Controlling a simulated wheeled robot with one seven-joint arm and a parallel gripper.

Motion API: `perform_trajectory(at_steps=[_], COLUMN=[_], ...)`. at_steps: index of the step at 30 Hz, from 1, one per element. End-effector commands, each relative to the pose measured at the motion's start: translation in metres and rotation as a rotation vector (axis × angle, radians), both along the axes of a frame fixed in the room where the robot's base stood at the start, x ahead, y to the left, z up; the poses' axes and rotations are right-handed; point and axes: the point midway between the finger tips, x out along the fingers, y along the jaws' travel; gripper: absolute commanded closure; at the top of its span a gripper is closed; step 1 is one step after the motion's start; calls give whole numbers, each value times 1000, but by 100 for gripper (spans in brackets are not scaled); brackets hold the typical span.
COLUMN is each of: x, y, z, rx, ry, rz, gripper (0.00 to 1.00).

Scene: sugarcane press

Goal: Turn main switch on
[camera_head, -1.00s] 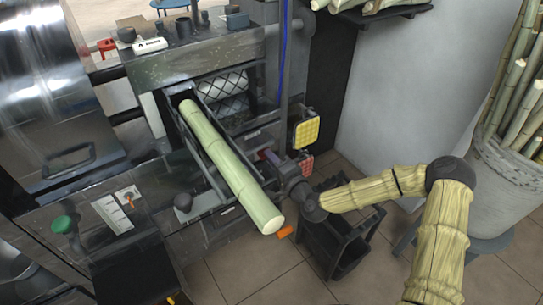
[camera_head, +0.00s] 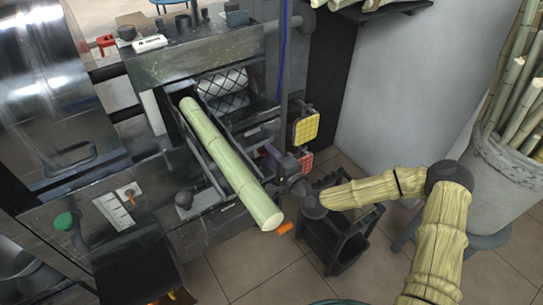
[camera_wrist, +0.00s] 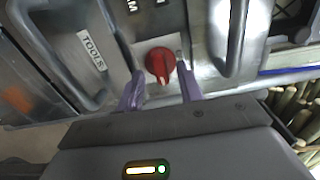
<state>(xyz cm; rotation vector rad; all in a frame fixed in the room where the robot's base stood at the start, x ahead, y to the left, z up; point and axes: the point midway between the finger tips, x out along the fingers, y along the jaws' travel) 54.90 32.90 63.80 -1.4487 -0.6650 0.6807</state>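The main switch is a red rotary knob (camera_wrist: 160,63) on a grey panel in the wrist view, its pointer towards the bottom of that picture. My gripper (camera_wrist: 158,76) has two purple fingers, apart, one on each side of the knob. The gaps at the knob's sides show, so the fingers do not appear to grip it. In the head view, my bamboo-patterned arm reaches from the right to the press's side, and the knob is not visible there.
A sugarcane stalk (camera_head: 232,165) lies in the press's feed chute. A yellow pad (camera_head: 306,128) is close to my wrist. A black crate (camera_head: 345,243) stands below my arm. In the wrist view, a TOOLS drawer handle (camera_wrist: 70,50) and another handle (camera_wrist: 236,40) flank the knob.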

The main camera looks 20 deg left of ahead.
Motion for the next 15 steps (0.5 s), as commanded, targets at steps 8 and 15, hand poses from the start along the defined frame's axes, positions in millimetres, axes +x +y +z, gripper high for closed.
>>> perform_trajectory(at_steps=[8,15], x=[-1,-15], y=[0,-18], z=[1,2], rx=[1,0], ry=[-2,-1], rz=[1,0], gripper=[64,64])
